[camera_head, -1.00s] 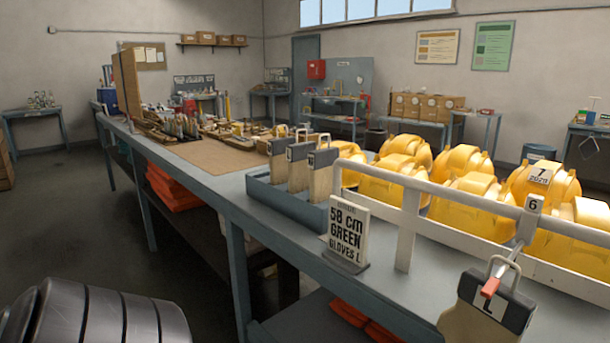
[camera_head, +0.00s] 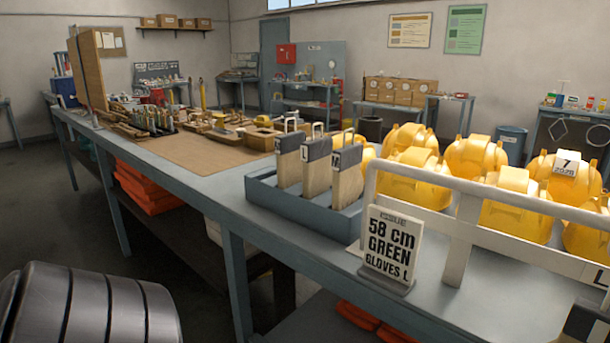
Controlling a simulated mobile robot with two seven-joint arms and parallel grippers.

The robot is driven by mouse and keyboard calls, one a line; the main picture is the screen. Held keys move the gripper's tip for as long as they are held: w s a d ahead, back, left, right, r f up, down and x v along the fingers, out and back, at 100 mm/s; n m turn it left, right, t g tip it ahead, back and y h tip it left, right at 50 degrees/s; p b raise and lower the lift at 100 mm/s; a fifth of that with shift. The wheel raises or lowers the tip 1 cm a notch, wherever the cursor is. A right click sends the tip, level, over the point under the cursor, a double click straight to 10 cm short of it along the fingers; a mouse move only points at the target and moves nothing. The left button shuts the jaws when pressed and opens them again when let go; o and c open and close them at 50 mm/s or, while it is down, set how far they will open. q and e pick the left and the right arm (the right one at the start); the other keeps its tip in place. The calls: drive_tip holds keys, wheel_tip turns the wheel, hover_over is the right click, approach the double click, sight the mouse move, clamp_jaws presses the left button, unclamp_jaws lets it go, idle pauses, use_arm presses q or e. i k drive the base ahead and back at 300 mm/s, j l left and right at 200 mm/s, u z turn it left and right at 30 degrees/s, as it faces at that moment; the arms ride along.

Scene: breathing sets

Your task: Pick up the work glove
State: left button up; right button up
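Three tan work gloves with dark cuffs and wire loops stand upright side by side in a blue-grey tray: left glove (camera_head: 289,170), middle glove (camera_head: 317,177), right glove (camera_head: 347,188). The middle cuff seems to carry an L; the other letters are hard to read. The tray (camera_head: 300,212) sits on the near part of the long bench. At the bottom right corner, the dark cuff of another glove (camera_head: 582,324) shows, mostly cut off by the picture edge. Neither of my grippers is in view.
A sign reading "58 cm GREEN GLOVES L" (camera_head: 392,245) stands right of the tray. A white rail (camera_head: 465,225) fronts several yellow helmets (camera_head: 515,203). Brown board (camera_head: 215,155) covers the bench behind the tray.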

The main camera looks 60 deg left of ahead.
sight(318, 173)
drive_tip(key=j, duration=0.45)
drive_tip(key=k+j, duration=0.15)
drive_tip(key=j, duration=0.7)
drive_tip(key=k, duration=0.05)
